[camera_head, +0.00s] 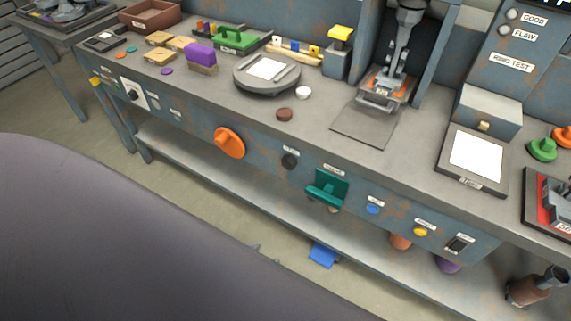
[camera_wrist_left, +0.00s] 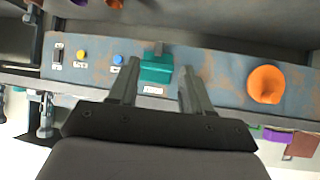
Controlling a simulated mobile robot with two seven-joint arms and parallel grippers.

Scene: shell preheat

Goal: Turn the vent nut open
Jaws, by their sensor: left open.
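A dark, faceted knob (camera_head: 289,160), which looks like the vent nut, sits on the bench's front panel under a small label I cannot read. It stands between an orange knob (camera_head: 229,142) and a teal bracket (camera_head: 327,188). In the left wrist view I cannot make the nut out; the right-hand finger may cover it. My left gripper (camera_wrist_left: 160,67) is open and empty, its fingers on either side of the teal bracket (camera_wrist_left: 155,72) in that view, apparently short of the panel. In the head view only the left fingertips (camera_head: 266,253) show past my arm. My right gripper is not seen.
The front panel also carries a blue button (camera_head: 373,209), a yellow button (camera_head: 420,231) and a dark switch (camera_head: 457,244). The teal bracket juts out beside the nut, and the orange knob (camera_wrist_left: 265,85) also protrudes. A lower shelf (camera_head: 205,165) runs below the panel.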

